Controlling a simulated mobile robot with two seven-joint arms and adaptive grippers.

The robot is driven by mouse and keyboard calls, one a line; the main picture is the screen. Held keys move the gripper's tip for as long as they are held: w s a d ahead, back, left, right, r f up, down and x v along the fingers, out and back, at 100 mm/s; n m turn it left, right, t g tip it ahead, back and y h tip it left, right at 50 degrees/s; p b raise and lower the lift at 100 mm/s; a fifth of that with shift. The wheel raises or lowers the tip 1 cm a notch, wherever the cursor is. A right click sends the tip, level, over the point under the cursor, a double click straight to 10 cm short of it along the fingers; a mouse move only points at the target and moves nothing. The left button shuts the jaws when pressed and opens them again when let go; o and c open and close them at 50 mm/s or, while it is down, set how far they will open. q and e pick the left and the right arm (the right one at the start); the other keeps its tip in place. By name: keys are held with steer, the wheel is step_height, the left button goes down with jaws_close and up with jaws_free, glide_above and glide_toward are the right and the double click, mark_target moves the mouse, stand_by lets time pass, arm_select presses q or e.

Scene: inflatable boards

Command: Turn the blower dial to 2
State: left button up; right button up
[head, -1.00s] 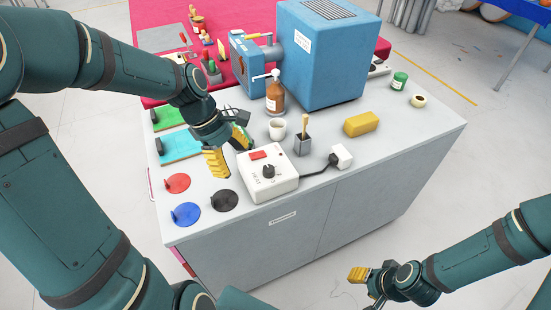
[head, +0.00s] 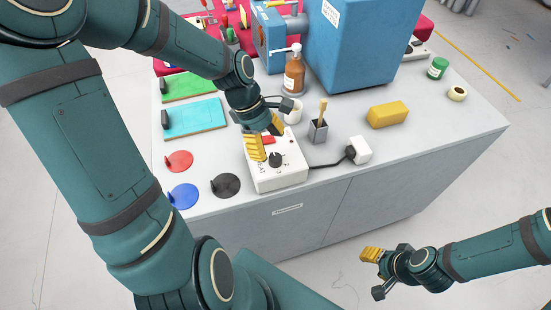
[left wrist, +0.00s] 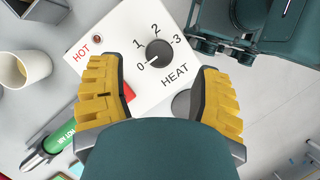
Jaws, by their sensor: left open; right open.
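The white blower control box (head: 279,177) sits near the front edge of the grey cabinet top. Its black dial (head: 274,159) also shows in the left wrist view (left wrist: 159,53), ringed by the marks 0, 1, 2 and 3, with HEAT printed beside it. The dial's pointer line is towards 0. My left gripper (head: 266,139) is open and empty above the box's back part. In the left wrist view its yellow fingers (left wrist: 162,92) are wide apart, with the dial beyond them. One finger partly hides the red switch (left wrist: 129,92). My right gripper (head: 374,273) is open and empty, off the cabinet's front.
A white cup (head: 293,112), a grey brush pot (head: 318,132) and a brown pump bottle (head: 294,70) stand behind the box. A cable runs to a white plug (head: 358,150). Red, blue and black discs (head: 226,186) lie left. The big blue machine (head: 365,45) stands behind.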

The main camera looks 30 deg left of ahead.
mark_target(275, 157)
arm_select(q)
steer(key=b+x, duration=0.1)
steer(key=x, duration=0.4)
steer(key=shift+f, duration=0.1)
jaws_close()
